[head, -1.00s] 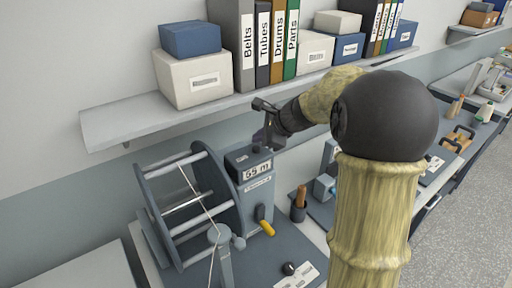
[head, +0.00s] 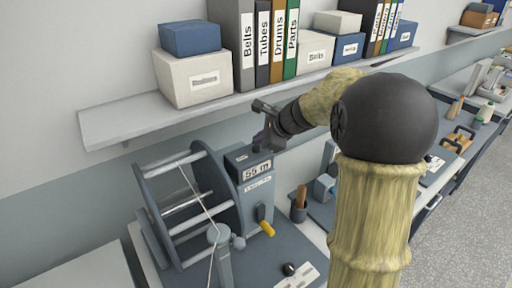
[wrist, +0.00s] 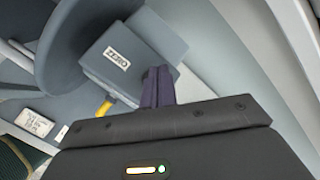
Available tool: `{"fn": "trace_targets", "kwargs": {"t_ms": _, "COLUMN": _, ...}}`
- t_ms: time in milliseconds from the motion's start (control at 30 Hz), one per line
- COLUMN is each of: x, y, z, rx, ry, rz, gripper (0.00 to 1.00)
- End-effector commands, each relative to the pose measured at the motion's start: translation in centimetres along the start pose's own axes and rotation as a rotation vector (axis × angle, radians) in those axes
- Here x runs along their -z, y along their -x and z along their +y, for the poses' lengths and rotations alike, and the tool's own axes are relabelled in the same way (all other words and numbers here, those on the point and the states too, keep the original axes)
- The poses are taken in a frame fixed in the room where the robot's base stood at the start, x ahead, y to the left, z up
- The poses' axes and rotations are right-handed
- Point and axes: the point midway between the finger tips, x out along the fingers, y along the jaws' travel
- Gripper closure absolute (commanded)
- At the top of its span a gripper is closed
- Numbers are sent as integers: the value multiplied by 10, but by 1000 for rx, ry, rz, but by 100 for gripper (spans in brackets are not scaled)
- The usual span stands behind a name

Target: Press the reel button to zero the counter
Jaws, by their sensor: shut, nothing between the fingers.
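The reel (head: 190,205) is a grey drum frame with a counter box (head: 258,188) on its right side. Its display (head: 257,171) reads 55 m. In the wrist view the top of the box (wrist: 150,35) carries a label reading ZERO (wrist: 117,58). My gripper (head: 259,143) is shut and empty, just above the right part of the box top. In the wrist view its dark purple fingertips (wrist: 157,72) lie beside the label, over the box edge. I cannot make out the button itself; the fingers may hide it. Whether the fingertips touch the box is not clear.
A shelf (head: 130,121) with boxes and binders runs behind and above the reel. A holder with a brown handle (head: 299,205) stands to the right.

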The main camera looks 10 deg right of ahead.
Motion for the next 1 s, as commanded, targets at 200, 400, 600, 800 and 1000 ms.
{"fn": "trace_targets", "kwargs": {"t_ms": 200, "x": 1, "y": -1, "z": 1, "rx": 0, "ry": 0, "rz": 0, "gripper": 100}}
{"fn": "trace_targets", "kwargs": {"t_ms": 400, "x": 2, "y": -3, "z": 2, "rx": 0, "ry": 0, "rz": 0, "gripper": 100}}
{"fn": "trace_targets", "kwargs": {"t_ms": 600, "x": 3, "y": -4, "z": 3, "rx": 0, "ry": 0, "rz": 0, "gripper": 100}}
{"fn": "trace_targets", "kwargs": {"t_ms": 800, "x": 4, "y": -6, "z": 4, "rx": 0, "ry": 0, "rz": 0, "gripper": 100}}
{"fn": "trace_targets", "kwargs": {"t_ms": 1000, "x": 5, "y": -7, "z": 5, "rx": -1, "ry": 0, "rz": 0, "gripper": 100}}
